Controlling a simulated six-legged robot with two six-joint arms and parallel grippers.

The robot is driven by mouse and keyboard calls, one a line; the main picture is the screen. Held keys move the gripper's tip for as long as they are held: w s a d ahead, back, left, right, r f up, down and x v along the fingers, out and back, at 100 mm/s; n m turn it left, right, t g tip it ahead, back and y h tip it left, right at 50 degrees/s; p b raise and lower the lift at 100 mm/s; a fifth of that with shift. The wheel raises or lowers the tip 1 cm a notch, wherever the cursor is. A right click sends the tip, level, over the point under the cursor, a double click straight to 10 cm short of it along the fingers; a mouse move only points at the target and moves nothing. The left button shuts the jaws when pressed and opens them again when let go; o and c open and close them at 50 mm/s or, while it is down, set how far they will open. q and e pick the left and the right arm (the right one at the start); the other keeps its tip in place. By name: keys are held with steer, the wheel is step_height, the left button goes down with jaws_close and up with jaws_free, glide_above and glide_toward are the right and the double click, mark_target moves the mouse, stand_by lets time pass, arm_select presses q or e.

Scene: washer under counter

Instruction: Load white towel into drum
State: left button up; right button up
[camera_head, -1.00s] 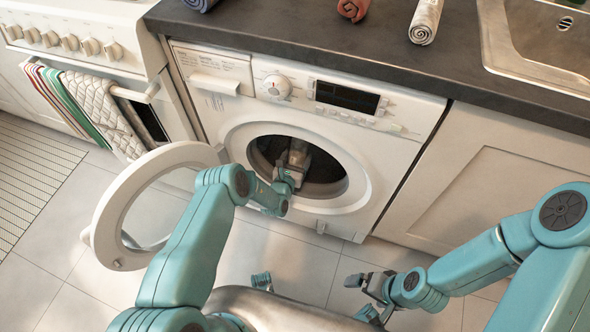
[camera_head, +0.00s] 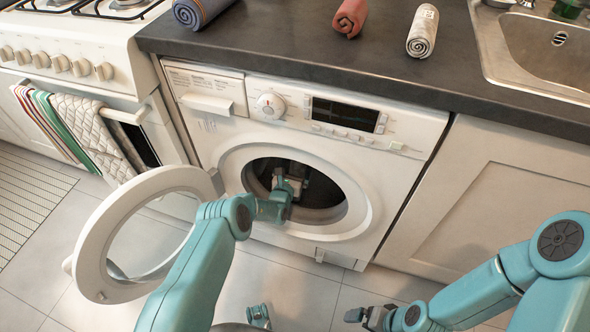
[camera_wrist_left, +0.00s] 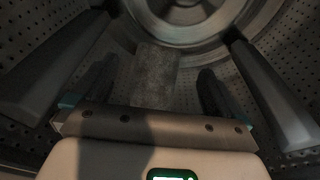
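My left gripper (camera_wrist_left: 155,92) is inside the washer drum (camera_wrist_left: 60,60). Its two dark fingers stand apart in the left wrist view. A dim, greyish rolled cloth (camera_wrist_left: 154,76) lies between them, with gaps showing on both sides; its colour is hard to judge in this light. In the head view my left arm enters the round washer opening (camera_head: 340,210), and the fingertips are mostly hidden. A rolled white towel with dark markings (camera_head: 422,31) lies on the counter. My right gripper (camera_head: 365,317) is low, in front of the washer; its fingers are too small to read.
The washer's round door (camera_head: 95,245) is swung open to the left. A blue roll (camera_head: 200,10) and a red roll (camera_head: 350,18) lie on the dark counter (camera_head: 290,50). A stove (camera_head: 75,45) is at left, a sink (camera_head: 545,50) at right. Tiled floor lies below.

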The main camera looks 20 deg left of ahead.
arm_select(q)
steer(key=s+r+p, duration=0.2)
steer(key=s+p, duration=0.5)
steer(key=s, duration=0.9)
steer(key=shift+a+r, duration=0.25)
steer(key=shift+s+d, duration=0.1)
